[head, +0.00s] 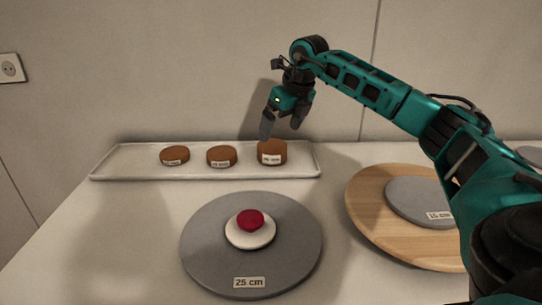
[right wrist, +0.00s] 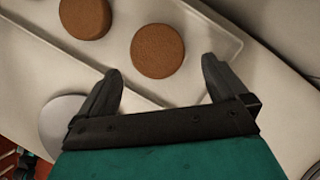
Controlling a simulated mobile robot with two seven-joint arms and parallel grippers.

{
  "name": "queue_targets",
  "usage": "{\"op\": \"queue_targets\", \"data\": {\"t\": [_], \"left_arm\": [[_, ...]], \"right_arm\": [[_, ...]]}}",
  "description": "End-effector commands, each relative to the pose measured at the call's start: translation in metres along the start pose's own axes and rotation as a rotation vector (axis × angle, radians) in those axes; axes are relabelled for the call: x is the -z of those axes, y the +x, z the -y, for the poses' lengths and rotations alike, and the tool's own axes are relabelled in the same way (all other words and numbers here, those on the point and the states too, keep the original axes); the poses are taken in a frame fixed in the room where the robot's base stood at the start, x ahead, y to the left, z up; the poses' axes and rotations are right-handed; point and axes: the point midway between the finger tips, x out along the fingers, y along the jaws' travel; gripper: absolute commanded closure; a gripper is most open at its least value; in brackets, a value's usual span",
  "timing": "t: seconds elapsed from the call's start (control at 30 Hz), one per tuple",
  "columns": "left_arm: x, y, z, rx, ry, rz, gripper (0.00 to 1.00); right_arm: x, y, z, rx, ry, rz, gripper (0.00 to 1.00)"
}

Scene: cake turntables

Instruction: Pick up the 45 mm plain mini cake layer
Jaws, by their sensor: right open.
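Three brown plain cake layers stand in a row on a white tray (head: 107,170): a low one (head: 174,156) at left, a middle one (head: 222,156), and the tallest (head: 272,151) at right. Each has a small white label, too small to read surely; the tallest fits the 45 mm layer. My right gripper (head: 283,136) is open and empty, pointing down just above the tallest layer. In the right wrist view a round brown top (right wrist: 158,51), apparently that layer, shows ahead between the open fingers (right wrist: 163,68). My left gripper is not in view.
A grey 25 cm turntable (head: 205,245) in front holds a white disc (head: 238,238) with a red piece (head: 250,219) on top. A wooden board (head: 375,215) at right carries a grey 15 cm disc (head: 410,195). The wall stands close behind the tray.

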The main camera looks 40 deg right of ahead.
Motion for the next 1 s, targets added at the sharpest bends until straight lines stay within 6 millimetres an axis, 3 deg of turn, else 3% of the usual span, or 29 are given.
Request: {"op": "queue_targets", "data": {"t": [0.1,0.37,0.6,0.87,1.0], "left_arm": [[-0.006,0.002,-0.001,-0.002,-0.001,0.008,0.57],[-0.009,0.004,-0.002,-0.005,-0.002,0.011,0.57],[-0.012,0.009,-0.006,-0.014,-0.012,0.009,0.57],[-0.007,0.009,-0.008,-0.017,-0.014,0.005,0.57],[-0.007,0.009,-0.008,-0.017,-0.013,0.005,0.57]], "right_arm": [[0.000,0.017,0.000,-0.001,0.000,0.000,0.00],[0.000,0.034,-0.002,-0.001,-0.002,-0.001,0.00],[0.000,0.070,-0.004,-0.002,0.001,0.000,0.00],[-0.001,0.073,-0.004,-0.001,-0.001,0.001,0.00],[-0.001,0.073,-0.004,-0.001,-0.001,0.001,0.12]]}}
